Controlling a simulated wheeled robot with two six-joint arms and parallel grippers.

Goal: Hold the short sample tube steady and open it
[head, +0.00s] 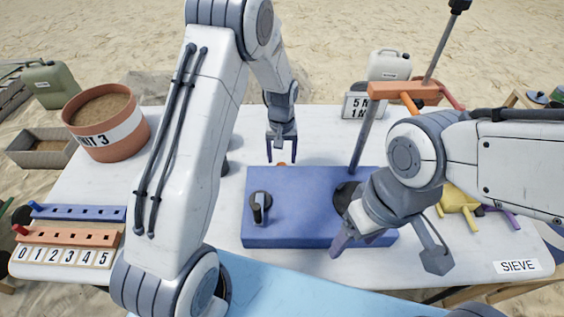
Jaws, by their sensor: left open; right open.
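A blue block (300,222) sits mid-table. On its left part is a dark, short, capped upright piece (260,208); I cannot tell if this is the short sample tube. My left gripper (282,160) is open, pointing down just behind the block's far edge. A small orange piece (282,164) shows low between its fingers, mostly hidden by the block. My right gripper (388,252) is open over the block's right front part, its fingers spread wide and seemingly empty. A dark round fitting (345,194) on the block is partly covered by my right gripper.
A tall stand with an orange crosspiece (405,91) rises behind the block's right side. A terracotta tub (103,118) marked 3 stands back left. Blue and orange racks (68,237) and a numbered strip (62,256) lie left. A yellow piece (458,198) lies right.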

